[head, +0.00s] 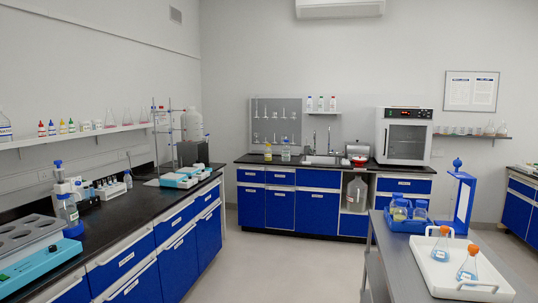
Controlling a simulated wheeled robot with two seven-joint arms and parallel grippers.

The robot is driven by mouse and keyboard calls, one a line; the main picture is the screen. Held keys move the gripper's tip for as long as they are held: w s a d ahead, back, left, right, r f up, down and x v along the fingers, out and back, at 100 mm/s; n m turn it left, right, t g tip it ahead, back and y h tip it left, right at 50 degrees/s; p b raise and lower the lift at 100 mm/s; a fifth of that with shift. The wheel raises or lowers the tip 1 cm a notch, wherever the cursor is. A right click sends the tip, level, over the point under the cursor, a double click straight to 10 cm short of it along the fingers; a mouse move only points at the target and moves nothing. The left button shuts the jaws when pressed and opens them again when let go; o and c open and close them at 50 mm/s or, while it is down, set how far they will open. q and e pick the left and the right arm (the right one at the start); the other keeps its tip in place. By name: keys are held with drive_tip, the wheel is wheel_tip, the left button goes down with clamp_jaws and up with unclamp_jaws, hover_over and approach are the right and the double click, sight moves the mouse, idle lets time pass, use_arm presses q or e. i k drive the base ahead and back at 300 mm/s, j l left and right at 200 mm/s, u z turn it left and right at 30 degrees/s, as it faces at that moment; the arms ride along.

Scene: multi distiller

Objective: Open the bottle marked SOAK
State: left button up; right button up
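No label in the head view is large enough for me to read SOAK, so I cannot tell which bottle it is. On the far counter stand a small yellowish bottle (268,153) and a clear bottle with a blue cap (286,151). A large clear jug (357,194) sits in the open bay below. On the left counter are a bottle with a blue dispenser top (69,212) and a small blue-capped bottle (128,180). Two orange-capped flasks with blue liquid, one farther back (440,248) and one nearer (467,268), stand in a white tray (445,289). Neither gripper is in view.
The black left counter (95,212) carries lab devices. A grey table (387,252) at the right holds the white tray and a blue tray (391,224) with jars. An oven (404,135) stands on the far counter. The floor (285,262) between is clear.

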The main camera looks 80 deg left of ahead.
sight(268, 150)
drive_tip(key=u, duration=2.8)
drive_tip(key=i, duration=5.45)
drive_tip(key=i+j+u, duration=0.05)
drive_tip(key=j, duration=0.2)
